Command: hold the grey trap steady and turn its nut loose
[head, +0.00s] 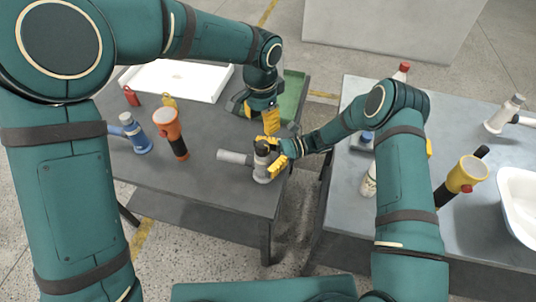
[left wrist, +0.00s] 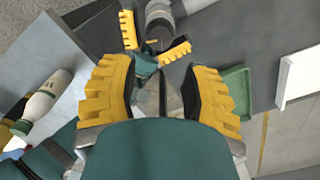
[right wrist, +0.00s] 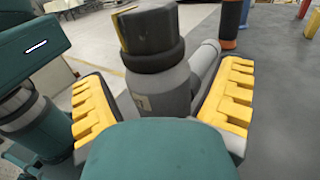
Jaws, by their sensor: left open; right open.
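The grey trap (head: 263,172) stands upright near the front right of the dark table, with a grey side pipe (head: 234,157) pointing left. Its black nut (head: 262,147) sits on top; in the right wrist view the nut (right wrist: 148,38) shows a yellow mark. My right gripper (head: 272,156) is open, its fingers on either side of the trap body (right wrist: 160,92), with a visible gap on the right-hand side. My left gripper (head: 259,117) is open and empty, behind and above the trap.
On the dark table stand an orange flashlight (head: 168,127), a blue trap (head: 131,137), a red item (head: 131,96), a white tray (head: 205,97) and a green tray (head: 293,92). The right table holds a yellow flashlight (head: 463,176) and a white basin (head: 512,187). The dark table's front is clear.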

